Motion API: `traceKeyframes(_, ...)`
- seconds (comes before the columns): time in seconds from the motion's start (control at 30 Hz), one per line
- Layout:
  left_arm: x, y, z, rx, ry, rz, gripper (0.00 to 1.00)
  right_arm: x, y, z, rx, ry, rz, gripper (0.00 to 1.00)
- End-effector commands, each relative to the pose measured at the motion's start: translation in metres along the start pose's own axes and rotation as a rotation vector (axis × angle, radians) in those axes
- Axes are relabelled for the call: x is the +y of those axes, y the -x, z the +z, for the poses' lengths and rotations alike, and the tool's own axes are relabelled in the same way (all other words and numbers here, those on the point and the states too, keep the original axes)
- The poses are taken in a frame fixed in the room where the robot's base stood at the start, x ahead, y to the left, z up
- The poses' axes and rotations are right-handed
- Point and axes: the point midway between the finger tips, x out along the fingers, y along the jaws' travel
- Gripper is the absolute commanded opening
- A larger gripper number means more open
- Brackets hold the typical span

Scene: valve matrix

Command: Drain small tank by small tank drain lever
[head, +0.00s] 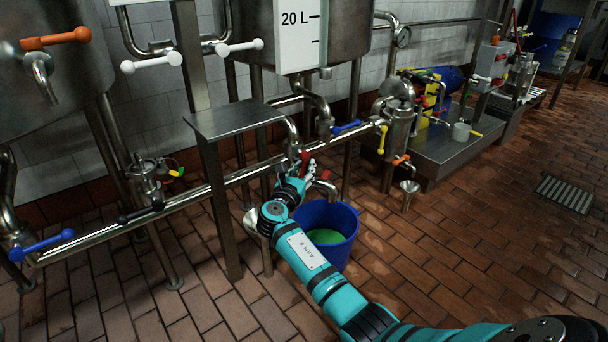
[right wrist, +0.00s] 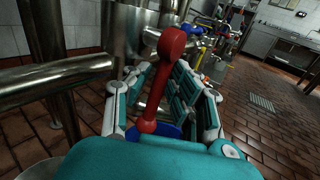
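The small steel tank (head: 345,35) with a 20 L scale hangs at the top centre of the head view. A red lever (right wrist: 166,75), which looks like the drain lever, stands between the fingers of my right gripper (right wrist: 160,98) in the right wrist view. The fingers are apart, one on each side of the lever, with a gap at the right finger. In the head view my right gripper (head: 302,172) is at the red lever (head: 304,158), above a blue bucket (head: 338,218) with green liquid. My left gripper is out of view.
A horizontal steel pipe (head: 110,230) runs behind the gripper, with blue levers (head: 345,128) on it. A steel shelf on a post (head: 232,119) stands to the left.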

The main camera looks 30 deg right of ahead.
Motion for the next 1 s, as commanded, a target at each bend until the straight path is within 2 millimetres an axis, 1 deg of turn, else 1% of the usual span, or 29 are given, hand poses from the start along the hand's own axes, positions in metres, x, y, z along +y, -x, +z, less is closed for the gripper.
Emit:
traceKeyframes(0.1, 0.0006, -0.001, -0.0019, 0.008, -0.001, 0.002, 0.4, -0.0001, -0.0041, 0.0001, 0.0, -0.001, -0.001, 0.23)
traceKeyframes(0.33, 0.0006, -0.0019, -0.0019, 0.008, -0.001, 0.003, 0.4, -0.0001, -0.0043, 0.0007, 0.0, -0.001, 0.0, 0.23)
traceKeyframes(0.5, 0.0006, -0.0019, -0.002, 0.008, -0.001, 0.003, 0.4, -0.0001, -0.0041, 0.0005, 0.0, -0.001, 0.0, 0.01)
traceKeyframes(1.0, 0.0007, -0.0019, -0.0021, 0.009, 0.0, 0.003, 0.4, 0.0, -0.0032, -0.0007, 0.001, 0.001, -0.001, 0.0)
